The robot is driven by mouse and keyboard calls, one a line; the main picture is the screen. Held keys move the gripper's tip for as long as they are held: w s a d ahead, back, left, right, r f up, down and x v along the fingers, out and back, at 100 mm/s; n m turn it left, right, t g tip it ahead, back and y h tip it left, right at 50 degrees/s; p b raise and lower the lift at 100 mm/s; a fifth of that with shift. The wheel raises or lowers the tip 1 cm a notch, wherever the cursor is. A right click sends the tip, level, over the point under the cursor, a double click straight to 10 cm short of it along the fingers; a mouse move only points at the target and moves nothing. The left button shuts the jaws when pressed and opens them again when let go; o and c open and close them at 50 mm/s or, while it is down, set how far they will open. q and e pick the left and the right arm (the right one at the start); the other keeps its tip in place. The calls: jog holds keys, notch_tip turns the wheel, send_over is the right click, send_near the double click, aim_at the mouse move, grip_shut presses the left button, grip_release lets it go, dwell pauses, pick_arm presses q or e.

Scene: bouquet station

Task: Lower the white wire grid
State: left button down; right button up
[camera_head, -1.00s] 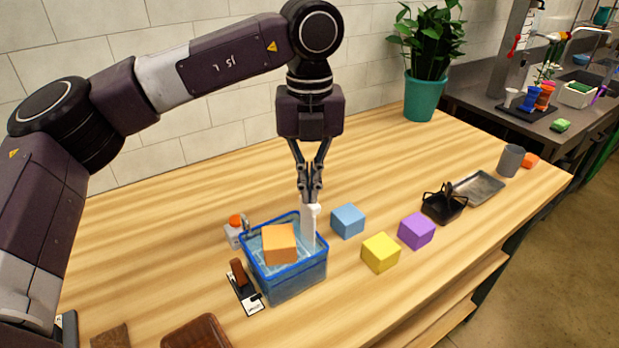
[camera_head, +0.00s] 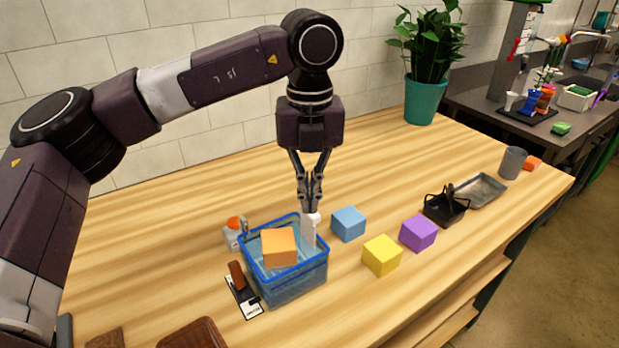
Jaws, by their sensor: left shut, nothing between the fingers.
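My left gripper (camera_head: 311,207) points straight down over the right inner side of a blue-rimmed bin (camera_head: 297,289). Its fingers are shut with nothing between them. A white upright piece (camera_head: 309,234) stands in the bin directly under the fingertips, which look close to its top; I cannot tell if they touch. I cannot make out wire bars, so I cannot tell if it is part of the white wire grid. An orange block (camera_head: 278,246) sits in the bin, which seems to hold clear liquid. My right gripper is not in view.
Blue (camera_head: 348,223), yellow (camera_head: 382,255) and purple (camera_head: 418,232) cubes lie right of the bin. A black basket (camera_head: 446,209) and metal tray (camera_head: 482,190) lie farther right. A small orange-topped container (camera_head: 234,235) stands left of the bin. The wood behind is clear.

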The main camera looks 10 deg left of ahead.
pick_arm(q)
jog(key=shift+f, duration=0.1)
dwell(0.3)
jog(key=shift+f, duration=0.15)
jog(key=shift+r+p, duration=1.55)
jog(key=shift+r, duration=1.05)
jog(key=shift+f, duration=0.15)
